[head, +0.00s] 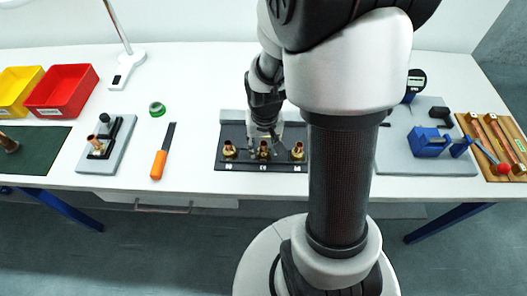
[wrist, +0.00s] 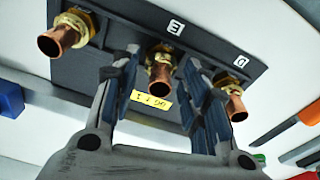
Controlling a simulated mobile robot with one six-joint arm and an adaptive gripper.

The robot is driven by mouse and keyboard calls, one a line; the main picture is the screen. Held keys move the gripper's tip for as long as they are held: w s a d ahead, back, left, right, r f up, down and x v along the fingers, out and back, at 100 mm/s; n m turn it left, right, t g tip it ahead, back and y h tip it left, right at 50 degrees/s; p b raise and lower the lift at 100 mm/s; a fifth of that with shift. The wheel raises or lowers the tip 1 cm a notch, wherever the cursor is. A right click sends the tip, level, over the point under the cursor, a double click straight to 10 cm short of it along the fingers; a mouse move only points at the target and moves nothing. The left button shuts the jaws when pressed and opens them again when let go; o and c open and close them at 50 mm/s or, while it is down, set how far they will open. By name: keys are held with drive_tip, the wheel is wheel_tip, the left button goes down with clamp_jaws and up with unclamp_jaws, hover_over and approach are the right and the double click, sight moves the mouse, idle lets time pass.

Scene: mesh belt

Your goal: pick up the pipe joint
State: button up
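Three copper-and-brass pipe joints stand in a row on a dark tray (head: 222,165): left (head: 229,149), middle (head: 264,150) and right (head: 298,150) in the head view. My gripper (head: 266,138) is over the middle one. In the wrist view my gripper (wrist: 160,62) is open, with one finger on each side of the middle pipe joint (wrist: 160,68). The other two joints, left (wrist: 68,32) and right (wrist: 235,100), lie outside the fingers. I cannot tell whether either finger touches the middle joint.
Left of the tray are an orange-handled file (head: 161,158), green tape (head: 157,109), a grey fixture plate (head: 118,157) and red (head: 63,91) and yellow (head: 18,90) bins. Tabletop between file and tray is clear.

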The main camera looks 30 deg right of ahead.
clamp_jaws()
idle(0.3)
drive_tip(key=shift+r, duration=0.15)
